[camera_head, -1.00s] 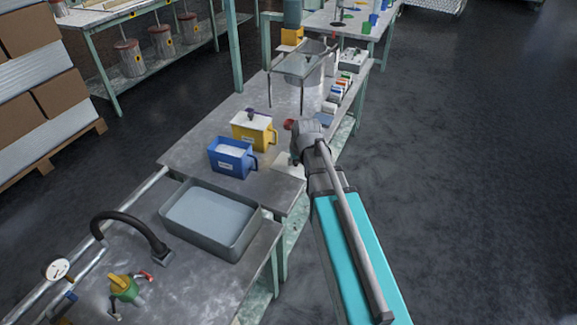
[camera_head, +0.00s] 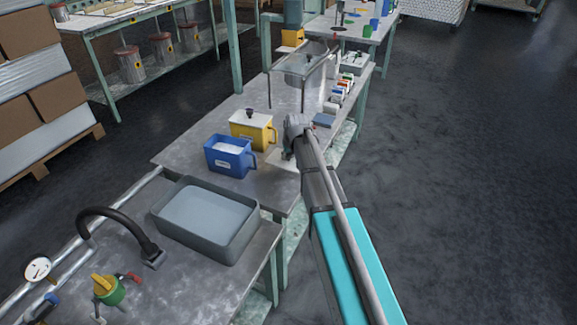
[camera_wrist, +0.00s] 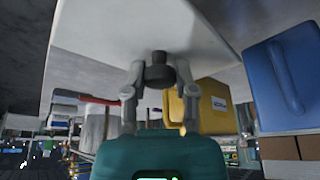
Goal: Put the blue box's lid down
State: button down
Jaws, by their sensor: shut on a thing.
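The blue box (camera_head: 230,157) stands on the bench with a white top surface showing and no knob on it. My gripper (camera_head: 289,147) is right of it, over the bench's right side. In the wrist view my gripper (camera_wrist: 160,85) is shut on the dark knob (camera_wrist: 159,72) of a white lid (camera_wrist: 130,28). The lid shows as a small pale patch (camera_head: 281,158) under my gripper in the head view. I cannot tell whether it touches the bench. The blue box (camera_wrist: 285,80) and the yellow box (camera_wrist: 205,105) also show in the wrist view.
The yellow box (camera_head: 253,127) with a white lid and dark knob stands behind the blue box. A grey basin (camera_head: 205,222) is in front. A metal-legged stand (camera_head: 302,68) and small coloured items (camera_head: 342,88) are farther back. Bare bench lies left of the boxes.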

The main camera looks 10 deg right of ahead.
aim_at(289, 159)
jog(key=shift+f, duration=0.1)
dwell(0.3)
jog(key=shift+b+x, duration=0.8)
jog(key=shift+x, duration=0.1)
jog(key=shift+w+f+b, duration=0.1)
jog(key=shift+f+b, duration=1)
jog(key=shift+b, duration=0.1)
jog(key=shift+f, duration=0.1)
jog(key=shift+c, duration=2)
grip_release()
jog(key=p+v, duration=1.1)
jog(key=v, duration=0.1)
